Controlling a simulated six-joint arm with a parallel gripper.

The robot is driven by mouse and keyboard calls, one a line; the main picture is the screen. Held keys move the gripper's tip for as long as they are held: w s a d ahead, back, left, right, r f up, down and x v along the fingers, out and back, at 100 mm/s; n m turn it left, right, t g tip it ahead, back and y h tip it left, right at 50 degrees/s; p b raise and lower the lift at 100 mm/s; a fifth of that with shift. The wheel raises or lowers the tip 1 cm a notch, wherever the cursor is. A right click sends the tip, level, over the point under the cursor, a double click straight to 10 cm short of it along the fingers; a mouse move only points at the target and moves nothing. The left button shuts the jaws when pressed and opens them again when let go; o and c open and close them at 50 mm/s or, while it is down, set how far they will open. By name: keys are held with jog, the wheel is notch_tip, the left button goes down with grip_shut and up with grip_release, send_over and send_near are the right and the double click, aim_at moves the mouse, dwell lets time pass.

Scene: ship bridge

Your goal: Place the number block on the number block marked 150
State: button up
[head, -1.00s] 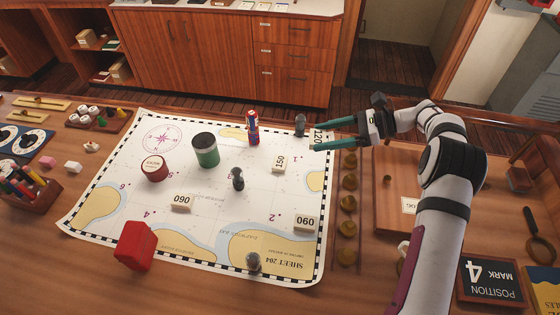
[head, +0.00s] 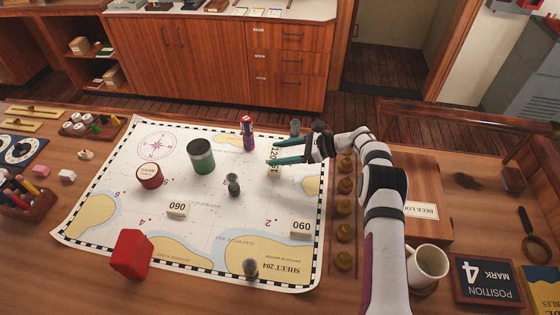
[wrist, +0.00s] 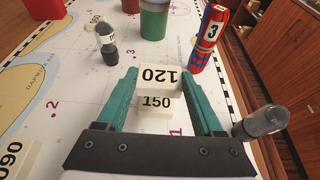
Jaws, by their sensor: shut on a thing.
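My gripper (head: 273,152) is shut on the white number block marked 120 (wrist: 160,77), holding it between its two green fingers. In the wrist view the white block marked 150 (wrist: 156,103) shows just below the held block, between the fingers. In the head view the 120 block (head: 276,154) is over the 150 block, which is mostly hidden, with a bit of its lower part visible. I cannot tell whether the two blocks touch.
On the chart (head: 120,190) stand a red-and-blue battery-like cylinder (head: 247,133), a green cup (head: 201,156), dark weights (head: 233,185), a red box (head: 131,254) and blocks marked 090 (head: 301,228) and 060 (head: 177,208). A dark glass-like piece (wrist: 262,122) is beside the right finger.

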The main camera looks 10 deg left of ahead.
aim_at(280, 167)
jog(key=shift+f, duration=1.85)
jog(key=shift+f, duration=0.1)
